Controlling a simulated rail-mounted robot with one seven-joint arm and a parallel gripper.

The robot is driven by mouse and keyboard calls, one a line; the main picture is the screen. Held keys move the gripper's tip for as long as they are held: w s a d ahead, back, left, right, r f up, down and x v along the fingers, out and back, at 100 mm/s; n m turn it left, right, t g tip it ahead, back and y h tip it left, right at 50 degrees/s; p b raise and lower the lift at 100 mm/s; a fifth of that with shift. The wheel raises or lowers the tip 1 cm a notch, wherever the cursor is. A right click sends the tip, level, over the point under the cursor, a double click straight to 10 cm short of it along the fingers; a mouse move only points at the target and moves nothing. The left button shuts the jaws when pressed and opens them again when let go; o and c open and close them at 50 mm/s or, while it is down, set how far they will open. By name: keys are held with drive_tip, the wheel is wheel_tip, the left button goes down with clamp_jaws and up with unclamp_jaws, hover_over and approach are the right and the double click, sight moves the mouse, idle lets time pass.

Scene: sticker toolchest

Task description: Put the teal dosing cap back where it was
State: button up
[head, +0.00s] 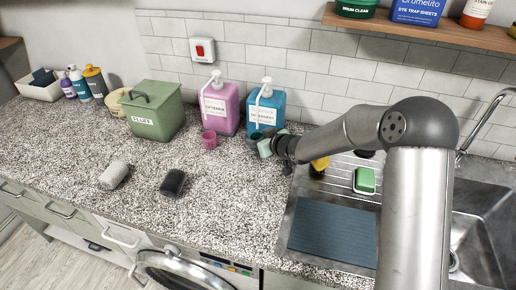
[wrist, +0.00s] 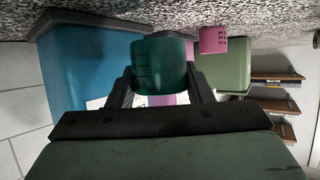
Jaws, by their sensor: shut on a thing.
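The teal dosing cap (wrist: 162,62) is between my gripper's fingers (wrist: 160,82) in the wrist view, and the fingers are shut on it. In the head view the cap (head: 264,148) shows at the end of my gripper (head: 274,147), tilted, just in front of the blue detergent jug (head: 270,106). The blue jug also fills the left of the wrist view (wrist: 90,70). A pink dosing cap (head: 210,139) stands on the counter in front of the pink jug (head: 220,108). I cannot tell whether the teal cap touches the counter.
A green lidded box (head: 152,112) stands left of the pink jug. A light roll (head: 114,174) and a dark roll (head: 173,182) lie on the speckled counter (head: 140,215). The sink with a green sponge (head: 364,180) is at right. The counter's front middle is clear.

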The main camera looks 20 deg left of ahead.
drive_tip(key=shift+w+a+f+b, duration=0.1)
drive_tip(key=shift+f+b, duration=0.95)
drive_tip(key=shift+f, duration=0.65)
drive_tip(key=shift+f, duration=0.25)
drive_tip(key=o, duration=0.9)
drive_tip(key=shift+o, duration=0.2)
drive_tip(key=shift+r, duration=0.2)
drive_tip(key=shift+r, duration=0.15)
drive_tip(key=v, duration=1.2)
drive_tip(key=shift+b, duration=0.35)
